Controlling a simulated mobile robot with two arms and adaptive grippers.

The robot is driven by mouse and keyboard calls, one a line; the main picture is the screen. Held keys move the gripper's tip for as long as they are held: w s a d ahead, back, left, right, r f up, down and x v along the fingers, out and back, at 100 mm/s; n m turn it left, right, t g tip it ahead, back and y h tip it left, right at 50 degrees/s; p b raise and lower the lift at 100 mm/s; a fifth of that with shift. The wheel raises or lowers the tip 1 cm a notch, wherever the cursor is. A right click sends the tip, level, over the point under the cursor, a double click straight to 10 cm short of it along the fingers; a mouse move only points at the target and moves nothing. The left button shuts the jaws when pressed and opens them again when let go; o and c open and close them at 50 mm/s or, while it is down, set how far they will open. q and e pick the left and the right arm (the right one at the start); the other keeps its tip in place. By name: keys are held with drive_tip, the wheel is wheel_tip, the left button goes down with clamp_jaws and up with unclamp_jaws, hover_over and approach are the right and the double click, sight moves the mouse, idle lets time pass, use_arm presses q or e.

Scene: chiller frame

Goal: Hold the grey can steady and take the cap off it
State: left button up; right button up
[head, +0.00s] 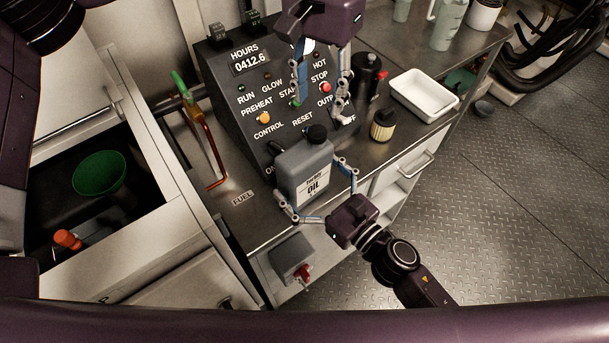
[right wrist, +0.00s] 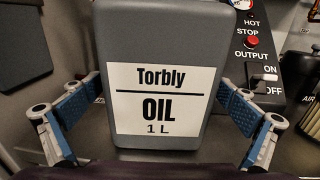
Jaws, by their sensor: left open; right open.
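The grey oil can (head: 293,165) stands upright on the metal bench, with its black cap (head: 316,134) on top. Its white label reads Torbly OIL. My right gripper (head: 309,181) is open, with one finger on each side of the can. In the right wrist view the can (right wrist: 160,35) fills the middle between the blue finger pads, with a small gap showing on both sides; the cap is out of that view. My left gripper (head: 320,106) is open and empty, fingers pointing down, above the cap and in front of the control panel.
The sloped control panel (head: 262,95) stands behind the can. A yellowish filter (head: 382,126), a black canister (head: 367,72) and a white tray (head: 425,93) are to the right. An orange-and-green tube (head: 208,140) stands to the left. A grey box with a red knob (head: 292,258) is on the bench front.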

sight(317, 131)
drive_tip(key=c, duration=1.8)
use_arm(q)
drive_tip(key=shift+s+d, duration=0.1)
use_arm(e)
drive_tip(key=c, duration=0.5)
use_arm(q)
drive_tip(key=shift+f, duration=0.55)
wheel_tip(317, 131, down, 7)
drive_tip(key=shift+r, duration=0.1)
